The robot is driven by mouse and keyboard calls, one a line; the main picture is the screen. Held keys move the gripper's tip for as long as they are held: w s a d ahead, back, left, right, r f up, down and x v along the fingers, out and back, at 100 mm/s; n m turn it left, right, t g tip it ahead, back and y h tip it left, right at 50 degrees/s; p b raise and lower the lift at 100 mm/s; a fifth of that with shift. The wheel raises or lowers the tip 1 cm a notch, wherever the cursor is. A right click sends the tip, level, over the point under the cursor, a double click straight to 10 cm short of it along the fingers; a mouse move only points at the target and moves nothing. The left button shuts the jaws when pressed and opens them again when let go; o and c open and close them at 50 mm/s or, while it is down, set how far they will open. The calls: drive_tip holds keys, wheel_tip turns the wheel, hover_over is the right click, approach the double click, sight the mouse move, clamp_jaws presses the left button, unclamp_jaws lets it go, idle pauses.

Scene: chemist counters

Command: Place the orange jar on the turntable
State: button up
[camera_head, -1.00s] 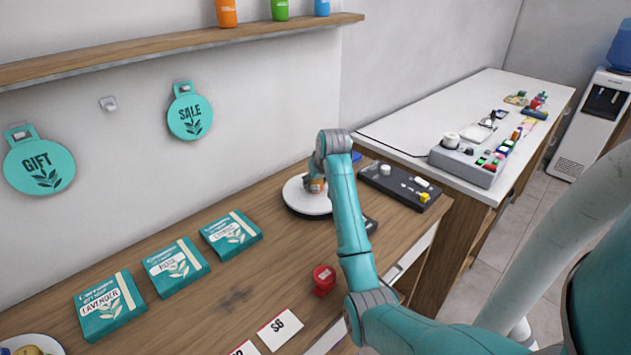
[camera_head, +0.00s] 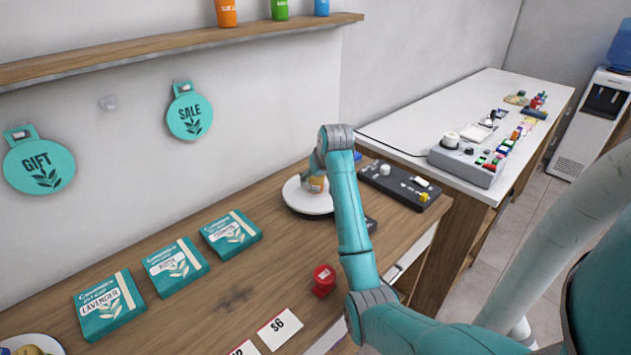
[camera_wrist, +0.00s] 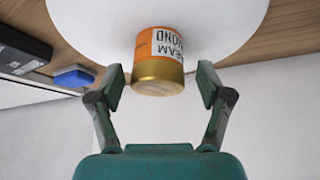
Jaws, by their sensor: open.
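The orange jar (camera_wrist: 158,62) has a gold lid and a white label. In the wrist view it stands on the white turntable (camera_wrist: 85,22), near its edge. In the head view the jar (camera_head: 318,184) shows partly behind my arm, on the round turntable (camera_head: 297,198). My gripper (camera_wrist: 161,85) is open, with one finger on each side of the jar's lid end and a visible gap on both sides. In the head view my arm hides the gripper's fingers.
A red jar (camera_head: 323,280) and price cards (camera_head: 279,329) are at the counter's front. Teal boxes (camera_head: 175,268) lie to the left. A blue object (camera_wrist: 74,76) is near the turntable in the wrist view.

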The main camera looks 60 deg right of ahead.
drive_tip(key=v, duration=1)
drive_tip(key=shift+s+r, duration=0.1)
